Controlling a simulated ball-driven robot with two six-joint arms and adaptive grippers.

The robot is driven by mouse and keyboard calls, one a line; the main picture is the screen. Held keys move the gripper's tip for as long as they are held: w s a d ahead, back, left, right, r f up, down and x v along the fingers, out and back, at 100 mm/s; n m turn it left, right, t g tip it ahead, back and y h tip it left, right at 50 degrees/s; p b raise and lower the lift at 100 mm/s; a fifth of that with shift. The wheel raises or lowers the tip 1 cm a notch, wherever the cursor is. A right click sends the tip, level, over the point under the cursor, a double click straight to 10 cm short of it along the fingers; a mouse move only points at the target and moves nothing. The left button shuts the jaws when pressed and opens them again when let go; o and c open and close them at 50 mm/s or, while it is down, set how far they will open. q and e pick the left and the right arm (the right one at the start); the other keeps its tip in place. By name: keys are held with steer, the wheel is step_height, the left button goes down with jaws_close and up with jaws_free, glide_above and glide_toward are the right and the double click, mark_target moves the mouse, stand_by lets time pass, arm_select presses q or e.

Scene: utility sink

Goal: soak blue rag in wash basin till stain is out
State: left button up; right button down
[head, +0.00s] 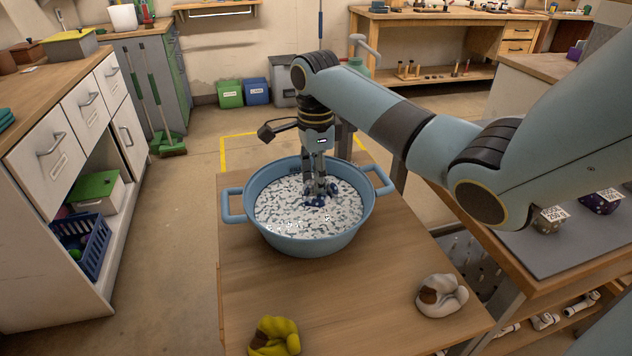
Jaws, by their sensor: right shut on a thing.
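The blue wash basin (302,246) stands on the wooden table, with a handle at each side. White, foam-like patches cover the water inside it. My right gripper (320,190) points down into the basin and is shut on the blue rag (315,201). The rag is a small dark blue bunch at the surface; its lower part is hidden, and I cannot tell whether a stain shows on it. My left gripper is not in view.
A white rag with a brown stain (442,296) lies on the table (350,300) at the right front. A yellow-green rag (274,337) lies at the front left edge. The tabletop between them is clear. A grey-topped bench (555,260) stands close on the right.

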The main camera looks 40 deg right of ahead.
step_height(320, 180, up, 7)
steer(key=shift+f+p, duration=0.15)
steer(key=shift+p, duration=0.3)
steer(key=shift+r, duration=0.4)
steer(key=shift+r+p, duration=0.55)
steer(key=shift+p, duration=0.45)
steer(key=r+p, duration=0.1)
steer(key=p, duration=0.2)
steer(key=shift+r, duration=0.3)
stand_by(0.4)
